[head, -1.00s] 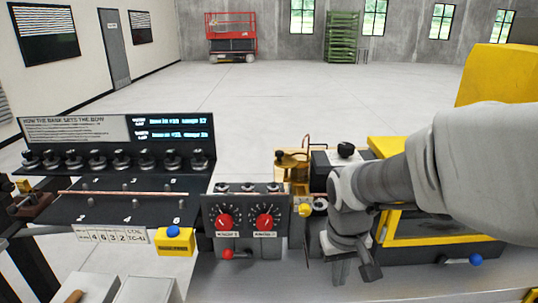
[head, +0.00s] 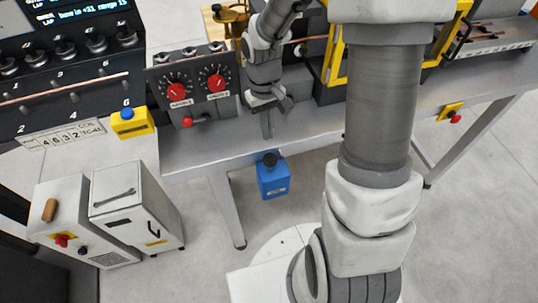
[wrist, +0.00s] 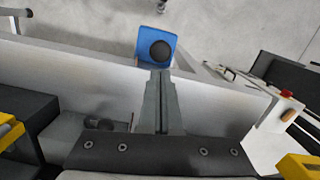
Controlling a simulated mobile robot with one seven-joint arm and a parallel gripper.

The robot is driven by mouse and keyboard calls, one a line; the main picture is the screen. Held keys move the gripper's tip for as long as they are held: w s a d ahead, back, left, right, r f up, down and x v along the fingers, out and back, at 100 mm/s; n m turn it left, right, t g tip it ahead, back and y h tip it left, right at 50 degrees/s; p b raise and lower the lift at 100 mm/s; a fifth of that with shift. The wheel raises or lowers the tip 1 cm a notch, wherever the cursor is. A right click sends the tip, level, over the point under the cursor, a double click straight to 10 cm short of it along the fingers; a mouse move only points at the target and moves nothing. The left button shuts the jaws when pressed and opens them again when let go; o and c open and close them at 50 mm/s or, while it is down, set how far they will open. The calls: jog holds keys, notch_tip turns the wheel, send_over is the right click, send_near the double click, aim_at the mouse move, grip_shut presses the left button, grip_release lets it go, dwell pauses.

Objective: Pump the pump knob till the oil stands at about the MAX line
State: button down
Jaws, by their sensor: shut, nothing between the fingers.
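A blue box (head: 273,182) with a round black knob (head: 270,160) on top sits just below the bench's front edge. I take the black knob to be the pump knob. A small pale mark shows on the box's front, too small to read; I cannot make out an oil level or a MAX line. In the wrist view the blue box (wrist: 144,44) and black knob (wrist: 161,50) lie just beyond my fingertips. My gripper (head: 267,136) is shut and empty, pointing down above the bench's front edge; it also shows in the wrist view (wrist: 160,75). It appears apart from the knob.
The steel bench (head: 200,150) carries a black control box with red dials (head: 195,86) left of my gripper. A yellow-framed machine (head: 333,60) stands to the right. A yellow box with a blue button (head: 132,122) and grey cabinets (head: 135,208) are at left. Floor before the bench is partly open.

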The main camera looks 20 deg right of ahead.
aim_at(269, 156)
jog(key=shift+f, duration=0.15)
jog(key=f+b, duration=0.1)
jog(key=f, duration=0.1)
jog(key=f+b, duration=0.4)
jog(key=shift+s+f, duration=0.35)
jog(key=shift+b, duration=0.3)
notch_tip(269, 156, down, 3)
jog(key=b, duration=0.2)
jog(key=shift+f+b, duration=0.2)
jog(key=shift+b, duration=0.2)
jog(key=shift+s+r+p, duration=0.1)
jog(key=shift+r+p, duration=0.2)
jog(key=shift+r, duration=0.05)
jog(key=shift+w+a+r+p, duration=0.1)
jog(key=shift+w+r+p, duration=0.15)
jog(key=shift+w, duration=0.55)
jog(key=shift+w+a+r+p, duration=0.15)
jog(key=shift+w+r, duration=0.1)
jog(key=shift+w, duration=0.55)
